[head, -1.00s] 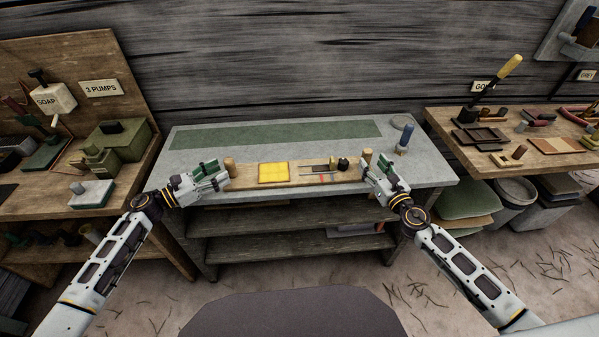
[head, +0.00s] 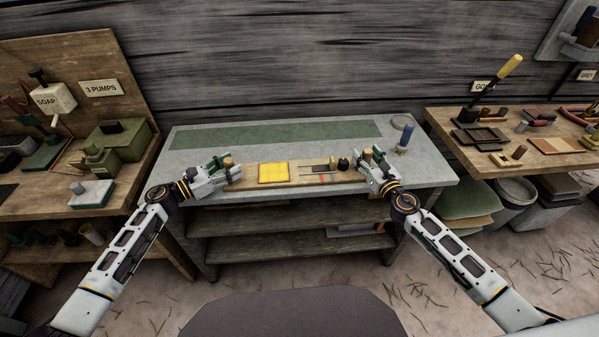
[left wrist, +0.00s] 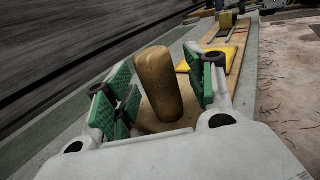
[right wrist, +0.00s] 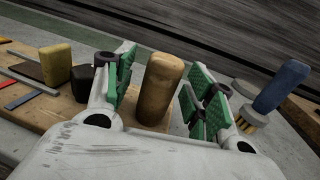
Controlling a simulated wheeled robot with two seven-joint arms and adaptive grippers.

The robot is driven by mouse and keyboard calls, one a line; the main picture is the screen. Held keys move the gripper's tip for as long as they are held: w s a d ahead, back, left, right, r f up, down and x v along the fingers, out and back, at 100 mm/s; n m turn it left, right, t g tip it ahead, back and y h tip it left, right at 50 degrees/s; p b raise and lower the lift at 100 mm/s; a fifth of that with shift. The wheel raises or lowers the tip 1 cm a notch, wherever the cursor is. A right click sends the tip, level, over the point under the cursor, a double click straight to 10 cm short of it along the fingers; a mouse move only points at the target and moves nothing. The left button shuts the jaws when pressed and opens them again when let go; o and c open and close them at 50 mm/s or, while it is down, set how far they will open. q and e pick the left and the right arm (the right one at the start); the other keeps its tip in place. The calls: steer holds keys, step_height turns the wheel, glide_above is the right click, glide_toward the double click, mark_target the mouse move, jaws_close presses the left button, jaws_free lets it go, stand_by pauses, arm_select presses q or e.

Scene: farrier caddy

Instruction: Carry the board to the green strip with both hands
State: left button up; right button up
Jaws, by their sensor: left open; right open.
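The wooden board (head: 306,179) lies along the front edge of the grey bench, with an upright wooden peg handle at each end. A yellow pad (head: 273,173) and small tools lie on it. The green strip (head: 275,134) runs along the back of the bench. My left gripper (head: 230,169) is open around the left peg, which stands between its fingers in the left wrist view (left wrist: 158,84). My right gripper (head: 371,161) is open around the right peg, which stands between its fingers in the right wrist view (right wrist: 160,88). Neither gripper visibly grips its peg.
A blue-handled brush (head: 405,138) stands on the bench right of the board, near a round grey disc (head: 401,122). Bare bench (head: 190,158) lies between board and strip. Cluttered side tables flank the bench on the left (head: 120,190) and right (head: 560,150).

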arm_select(q)
jaws_close()
arm_select(e)
jaws_close()
